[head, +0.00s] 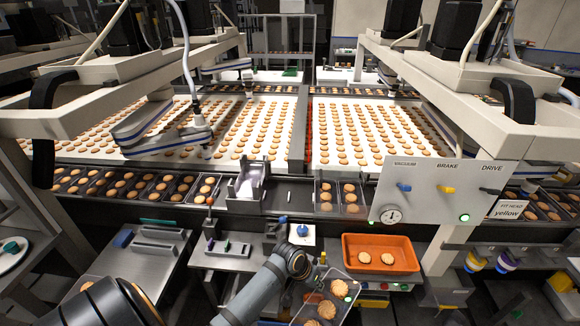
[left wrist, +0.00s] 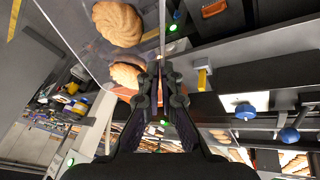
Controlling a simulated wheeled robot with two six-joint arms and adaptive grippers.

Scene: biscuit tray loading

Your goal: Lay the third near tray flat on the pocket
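The held tray (head: 345,312) is clear and carries several biscuits; it is tilted at the bottom middle of the head view. On the near lane, a clear tray with biscuits (head: 340,209) stands right of a bare dark stretch (head: 290,197). I cannot tell for certain which spot is the pocket. My right gripper is not in view.
An orange bin (head: 381,240) with two biscuits stands right of my left gripper. A panel (head: 437,192) with knobs and a gauge rises above it. A pale metal fixture (head: 249,184) sits on the near lane. A blue knob (head: 302,230) lies beyond my forearm.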

